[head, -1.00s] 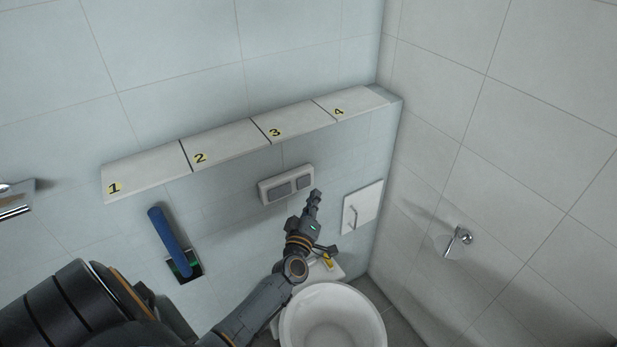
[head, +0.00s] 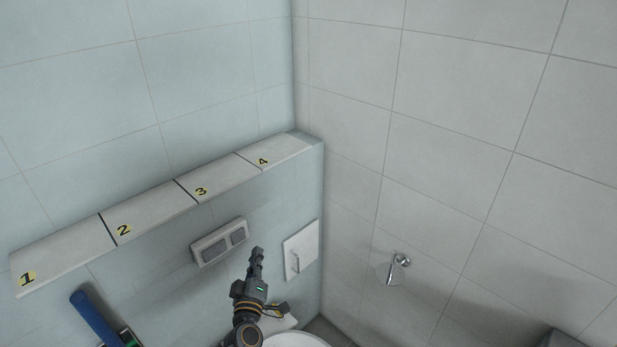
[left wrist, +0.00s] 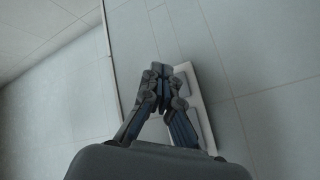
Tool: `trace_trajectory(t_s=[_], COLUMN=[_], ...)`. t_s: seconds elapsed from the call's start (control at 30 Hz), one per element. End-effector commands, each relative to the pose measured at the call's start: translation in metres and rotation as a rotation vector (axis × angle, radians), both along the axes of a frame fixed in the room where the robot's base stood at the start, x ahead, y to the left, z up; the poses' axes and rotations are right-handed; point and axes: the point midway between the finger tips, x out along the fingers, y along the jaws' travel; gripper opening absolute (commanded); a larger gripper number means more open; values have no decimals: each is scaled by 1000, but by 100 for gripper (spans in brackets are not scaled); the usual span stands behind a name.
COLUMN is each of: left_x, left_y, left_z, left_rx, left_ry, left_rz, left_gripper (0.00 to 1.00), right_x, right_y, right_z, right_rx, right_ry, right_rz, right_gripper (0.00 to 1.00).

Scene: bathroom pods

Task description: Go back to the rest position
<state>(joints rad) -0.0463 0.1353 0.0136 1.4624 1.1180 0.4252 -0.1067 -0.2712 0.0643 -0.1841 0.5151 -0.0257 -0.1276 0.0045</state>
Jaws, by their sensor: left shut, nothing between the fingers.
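My left gripper (head: 257,262) is at the lower middle of the head view, pointing up, in front of the wall below the numbered shelf. It is shut and holds nothing. It also shows in the left wrist view (left wrist: 161,70) with its fingertips together. In the head view the flush plate (head: 219,242) with two buttons is left of the gripper, and it shows behind the fingers in the left wrist view (left wrist: 197,110). I cannot tell the gap between them. My right gripper is in no view.
A shelf (head: 160,205) marked 1 to 4 runs along the wall. A white hatch (head: 301,251) with a handle is right of the gripper. A blue-handled item (head: 95,318) hangs lower left. The toilet (head: 296,341) is at the bottom edge. A metal holder (head: 397,267) is on the right wall.

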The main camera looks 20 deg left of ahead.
Motion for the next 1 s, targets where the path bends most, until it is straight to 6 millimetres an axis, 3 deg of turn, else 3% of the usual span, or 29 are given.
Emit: trace_trajectory(t_s=[0.13, 0.23, 0.37, 0.47, 0.6, 0.77, 0.9, 1.0], left_x=[-1, -6, -25, -53, -107, -186, -269, -333], left_y=[-2, -11, -37, -60, -88, -113, -126, -132], left_z=[-5, -29, -95, -159, -241, -322, -380, -413], left_rx=[6, 36, 118, 193, 285, 377, 451, 501], left_ry=[11, 71, 235, 395, 613, 856, 1063, 1209], left_rz=[-6, -38, -133, -231, -370, -531, -672, -775], left_gripper=[0, 0, 0, 0, 0, 0, 0, 0], right_x=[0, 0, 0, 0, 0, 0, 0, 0], right_y=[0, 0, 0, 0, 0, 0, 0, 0], right_z=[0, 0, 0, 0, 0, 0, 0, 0], right_rx=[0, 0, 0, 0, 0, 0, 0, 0], right_ry=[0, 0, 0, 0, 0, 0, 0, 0], right_rz=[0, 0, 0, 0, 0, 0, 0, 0], right_gripper=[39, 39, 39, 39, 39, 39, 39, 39])
